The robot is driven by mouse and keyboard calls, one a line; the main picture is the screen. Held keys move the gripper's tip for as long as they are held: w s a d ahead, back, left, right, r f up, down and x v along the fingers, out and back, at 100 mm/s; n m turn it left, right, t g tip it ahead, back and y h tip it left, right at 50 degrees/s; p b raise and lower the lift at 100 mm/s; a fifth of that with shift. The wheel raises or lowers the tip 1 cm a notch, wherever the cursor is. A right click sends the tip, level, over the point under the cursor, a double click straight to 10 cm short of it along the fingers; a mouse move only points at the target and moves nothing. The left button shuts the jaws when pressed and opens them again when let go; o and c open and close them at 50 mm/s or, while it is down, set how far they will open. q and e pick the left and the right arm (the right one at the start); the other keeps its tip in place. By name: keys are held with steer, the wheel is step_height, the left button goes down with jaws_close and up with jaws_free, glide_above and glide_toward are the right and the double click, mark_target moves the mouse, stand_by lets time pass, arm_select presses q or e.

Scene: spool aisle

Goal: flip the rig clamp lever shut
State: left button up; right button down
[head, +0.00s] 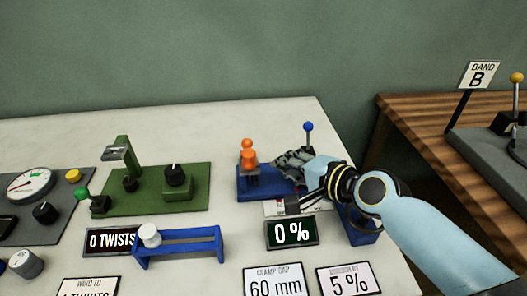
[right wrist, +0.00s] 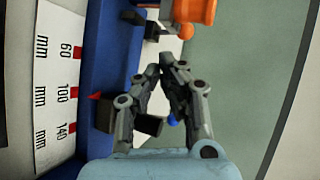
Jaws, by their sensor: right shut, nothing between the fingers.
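The blue rig (head: 245,193) stands near the back right of the white bench. An orange knobbed piece (head: 248,156) is upright at its left end, and its lower part shows in the right wrist view (right wrist: 194,10). A thin upright lever with a blue ball (head: 308,127) stands behind my right gripper. I cannot tell which is the clamp lever. My right gripper (head: 281,161) is shut and empty, its tips pointing toward the orange piece. In the right wrist view, the fingertips (right wrist: 166,62) are apart from the orange piece, and the blue ball (right wrist: 172,120) is partly hidden behind the fingers.
A millimetre scale (right wrist: 60,115) runs along the rig, with a red pointer near 100. A display (head: 291,233) reads 0 %. A card (head: 274,282) says clamp gap 60 mm. A green rig (head: 150,198) and blue stand (head: 180,246) are left. Band B's wooden table (head: 420,120) is right.

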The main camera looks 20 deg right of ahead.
steer(key=x, duration=0.4)
steer(key=shift+w+a+r, duration=0.15)
steer(key=shift+w+r, duration=0.05)
steer(key=shift+w, duration=0.3)
steer(key=shift+w+a+r, duration=0.2)
steer(key=shift+w, duration=0.35)
steer(key=shift+w+a, duration=0.2)
steer(key=shift+w, duration=0.35)
arm_select(q)
steer(key=shift+s+a, duration=0.15)
steer(key=shift+s, duration=0.75)
steer(key=shift+w+r, duration=0.1)
arm_select(e)
steer(key=shift+r, duration=0.1)
